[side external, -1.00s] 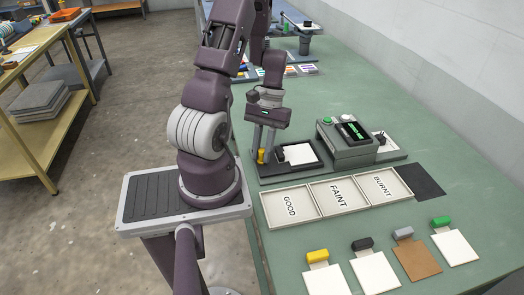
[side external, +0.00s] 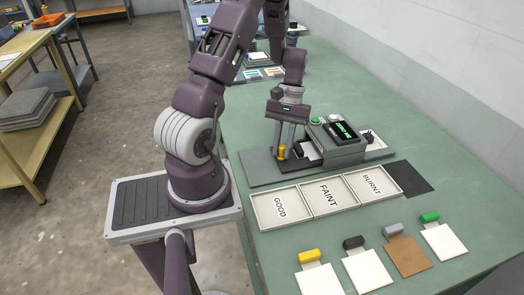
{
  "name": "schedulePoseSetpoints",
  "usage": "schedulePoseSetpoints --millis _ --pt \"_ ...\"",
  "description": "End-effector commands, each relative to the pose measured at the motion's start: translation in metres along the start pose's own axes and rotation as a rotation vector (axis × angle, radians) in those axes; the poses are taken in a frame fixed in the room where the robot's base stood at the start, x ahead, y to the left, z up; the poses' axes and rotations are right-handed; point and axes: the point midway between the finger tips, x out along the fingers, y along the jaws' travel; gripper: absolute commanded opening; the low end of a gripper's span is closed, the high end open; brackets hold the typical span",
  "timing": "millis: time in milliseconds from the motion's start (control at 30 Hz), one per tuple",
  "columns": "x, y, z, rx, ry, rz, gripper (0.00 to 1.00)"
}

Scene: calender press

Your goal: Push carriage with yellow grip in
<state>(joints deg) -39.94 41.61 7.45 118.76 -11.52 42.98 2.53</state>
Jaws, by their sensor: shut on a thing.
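The dark carriage (side external: 302,161) with the upright yellow grip (side external: 282,152) is on the left part of the press base (side external: 262,169). Its right part is under the grey press body (side external: 338,142), and only a strip of its white plate (side external: 307,148) shows. My gripper (side external: 285,148) points down and is shut on the yellow grip; the fingers partly hide it. The press has a screen (side external: 342,131) with green text, too small to read, and a green button (side external: 316,120).
Trays marked GOOD (side external: 281,208), FAINT (side external: 328,191) and BURNT (side external: 371,183) lie in front of the press, beside a dark mat (side external: 409,178). Several plates with coloured grips, such as a yellow-tabbed plate (side external: 321,280), lie nearer. The table's right side (side external: 440,150) is clear.

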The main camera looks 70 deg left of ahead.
Motion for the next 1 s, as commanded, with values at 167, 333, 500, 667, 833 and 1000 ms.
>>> schedulePoseSetpoints --millis 167,333,500,667,833,1000 --pt "-0.004 0.013 -0.009 -0.001 0.005 0.001 0.00" --pt "-0.004 0.014 -0.010 -0.001 0.007 0.003 0.00" --pt "-0.005 0.015 -0.011 0.000 0.011 0.005 0.31" --pt "-0.004 0.014 -0.010 0.000 0.007 0.003 0.41" --pt "-0.004 0.013 -0.009 0.000 0.004 0.002 0.41" --pt "-0.028 0.013 -0.010 0.001 0.009 0.002 0.41"
